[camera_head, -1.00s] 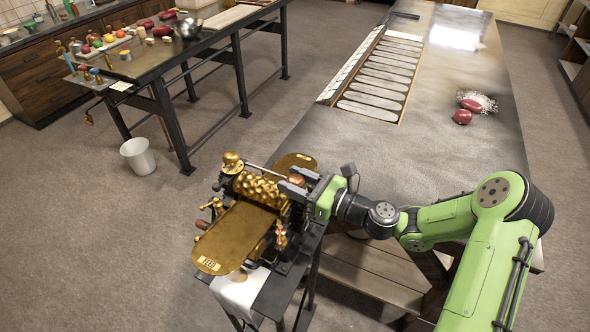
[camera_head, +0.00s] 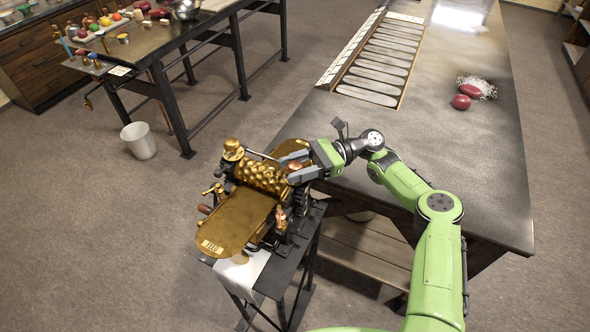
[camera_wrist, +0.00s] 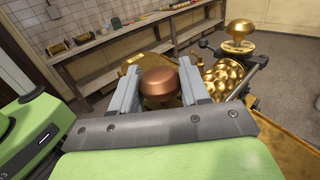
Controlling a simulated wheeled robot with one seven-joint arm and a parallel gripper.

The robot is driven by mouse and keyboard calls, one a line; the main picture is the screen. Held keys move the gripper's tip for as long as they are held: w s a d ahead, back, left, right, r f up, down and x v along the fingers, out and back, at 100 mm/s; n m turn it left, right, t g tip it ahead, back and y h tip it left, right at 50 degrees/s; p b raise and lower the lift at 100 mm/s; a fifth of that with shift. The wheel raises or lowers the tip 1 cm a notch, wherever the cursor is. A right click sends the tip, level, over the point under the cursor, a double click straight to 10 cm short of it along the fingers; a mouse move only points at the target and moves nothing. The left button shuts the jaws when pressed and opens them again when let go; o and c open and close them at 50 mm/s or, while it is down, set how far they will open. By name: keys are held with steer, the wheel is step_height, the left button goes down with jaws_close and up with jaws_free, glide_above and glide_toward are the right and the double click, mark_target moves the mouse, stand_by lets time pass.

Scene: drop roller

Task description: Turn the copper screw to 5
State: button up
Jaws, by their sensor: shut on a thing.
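The copper screw (camera_head: 294,166) has a round knob on top of the brass drop-roller machine (camera_head: 243,216). In the wrist view the copper knob (camera_wrist: 163,84) sits between the two grey jaws, which are shut on its sides. My gripper (camera_head: 299,168) reaches it from the right in the head view. Embossed brass rollers (camera_head: 262,178) lie left of the knob in the head view and also show right of it in the wrist view (camera_wrist: 222,82). I cannot read any scale or number for the screw.
A second brass knob (camera_head: 232,150) stands at the machine's far end. A long metal table (camera_head: 420,130) with a slotted rack (camera_head: 382,58) is behind and right. A workbench (camera_head: 140,55) with coloured items is at upper left. A white bin (camera_head: 139,141) stands on open floor.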

steer(key=shift+f+n+g+h+b, duration=0.15)
steer(key=shift+n+g+h+b, duration=1.35)
steer(key=shift+g, duration=0.6)
steer(key=shift+n+g+h, duration=0.3)
steer(key=shift+n, duration=0.1)
steer(key=o, duration=1)
steer(key=shift+o, duration=0.2)
